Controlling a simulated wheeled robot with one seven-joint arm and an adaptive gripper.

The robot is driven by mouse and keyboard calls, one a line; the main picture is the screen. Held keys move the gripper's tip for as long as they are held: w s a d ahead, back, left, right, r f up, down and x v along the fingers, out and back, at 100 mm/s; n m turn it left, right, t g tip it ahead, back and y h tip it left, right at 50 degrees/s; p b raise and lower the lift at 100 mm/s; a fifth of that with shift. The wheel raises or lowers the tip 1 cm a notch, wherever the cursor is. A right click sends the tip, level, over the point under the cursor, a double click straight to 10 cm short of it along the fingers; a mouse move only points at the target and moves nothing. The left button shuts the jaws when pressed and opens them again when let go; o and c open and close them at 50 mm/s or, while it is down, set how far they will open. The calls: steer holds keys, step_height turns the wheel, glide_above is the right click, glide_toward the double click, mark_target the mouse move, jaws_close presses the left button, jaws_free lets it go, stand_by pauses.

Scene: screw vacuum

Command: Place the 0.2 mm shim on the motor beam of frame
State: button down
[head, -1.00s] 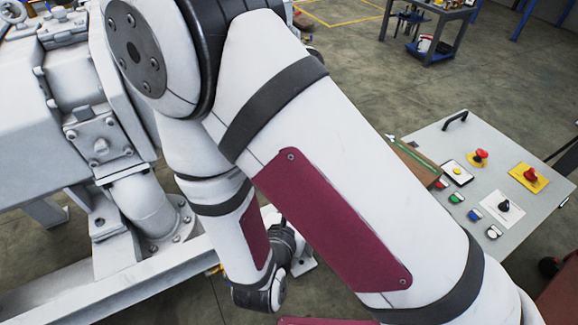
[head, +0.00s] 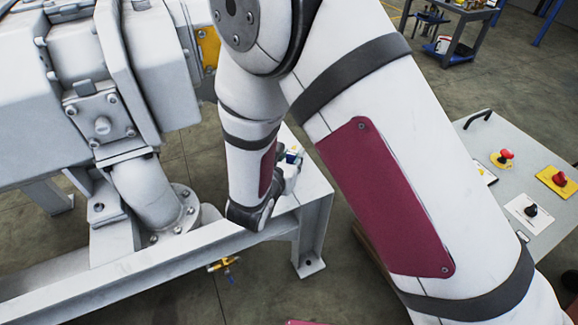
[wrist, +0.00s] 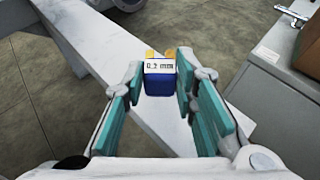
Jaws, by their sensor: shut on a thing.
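The 0.2 mm shim (wrist: 159,84) is a blue block with a white label reading "0.2 mm" and yellow parts at its far end, in the wrist view. My gripper (wrist: 160,88) is shut on it, with teal-padded fingers on both sides. The frame's pale grey beam (wrist: 95,50) runs behind and below the shim in the wrist view; whether they touch cannot be told. In the head view the frame (head: 318,190) shows its right end and leg, with my gripper (head: 290,165) over that end, mostly hidden behind my arm.
A large grey pump (head: 120,90) with a flanged elbow pipe stands on the frame at left. A control panel (head: 505,150) with coloured buttons stands at right. A yellow valve (head: 222,265) hangs under the frame. A workbench (head: 455,25) is far back.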

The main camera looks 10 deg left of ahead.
steer(key=shift+w+a+f, duration=0.15)
steer(key=shift+w+a, duration=0.15)
steer(key=shift+w, duration=0.45)
step_height(320, 180, down, 3)
steer(key=b, duration=0.2)
steer(key=shift+f+b, duration=0.2)
steer(key=shift+b, duration=0.1)
steer(key=c, duration=1.3)
jaws_free()
steer(key=shift+s+r, duration=0.2)
steer(key=shift+s, duration=0.05)
steer(key=p+v, duration=0.4)
steer(key=v, duration=0.7)
steer(key=shift+s+p, duration=0.3)
steer(key=shift+p, duration=0.1)
